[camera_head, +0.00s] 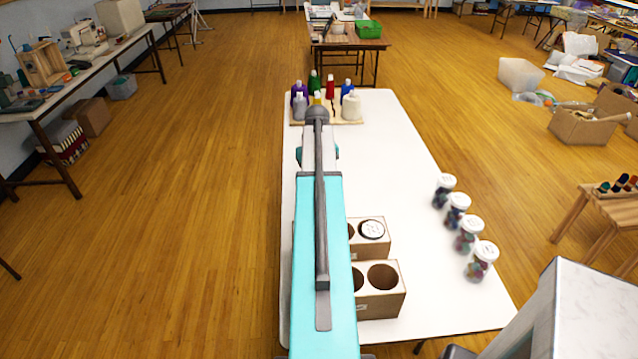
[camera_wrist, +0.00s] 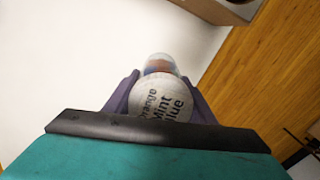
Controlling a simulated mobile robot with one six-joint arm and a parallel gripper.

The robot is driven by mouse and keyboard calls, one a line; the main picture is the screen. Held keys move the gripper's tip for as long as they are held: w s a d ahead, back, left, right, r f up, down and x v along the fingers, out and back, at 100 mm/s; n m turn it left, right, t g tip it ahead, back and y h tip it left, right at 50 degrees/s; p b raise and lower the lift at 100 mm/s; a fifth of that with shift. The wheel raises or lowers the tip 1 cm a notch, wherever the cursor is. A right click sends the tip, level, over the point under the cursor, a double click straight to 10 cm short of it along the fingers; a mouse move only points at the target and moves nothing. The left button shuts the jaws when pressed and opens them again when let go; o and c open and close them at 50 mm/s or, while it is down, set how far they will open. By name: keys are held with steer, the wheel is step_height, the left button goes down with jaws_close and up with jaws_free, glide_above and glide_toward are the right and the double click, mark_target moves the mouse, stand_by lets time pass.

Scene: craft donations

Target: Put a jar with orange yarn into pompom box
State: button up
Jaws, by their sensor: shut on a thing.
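In the wrist view my gripper (camera_wrist: 160,82) is shut on a jar (camera_wrist: 163,103). Its white lid reads "Orange Mint Blue", and orange and blue show through the clear body beyond. In the head view my arm hides the gripper and this jar. Two cardboard boxes with round holes stand on the white table, partly behind my arm. The back box (camera_head: 377,249) has a white-lidded jar (camera_head: 372,229) in its right hole. The front box (camera_head: 382,305) has two empty-looking holes in view. Their labels are not readable, so I cannot tell which is the pompom box.
Several white-lidded jars (camera_head: 468,234) stand in a row on the table's right side. A board (camera_head: 346,122) with several coloured bottles is at the far end. The white table (camera_head: 400,170) is clear between the boxes and the bottles.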

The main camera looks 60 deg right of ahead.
steer(key=w+a+r+n+b, duration=0.1)
steer(key=w+a+n, duration=0.2)
steer(key=w+a, duration=0.85)
steer(key=w+a+r+n+b, duration=0.15)
steer(key=w+a+n, duration=0.25)
steer(key=w+a, duration=0.8)
steer(key=w+a+r+n, duration=0.1)
steer(key=a+n, duration=0.2)
steer(key=a, duration=1.4)
steer(key=w+a+r+n, duration=0.1)
steer(key=a+r+n, duration=0.1)
steer(key=a, duration=1.5)
steer(key=shift+a+n+b, duration=0.25)
steer(key=shift+n+b, duration=0.15)
steer(key=shift+n, duration=0.3)
steer(key=shift+d, duration=0.1)
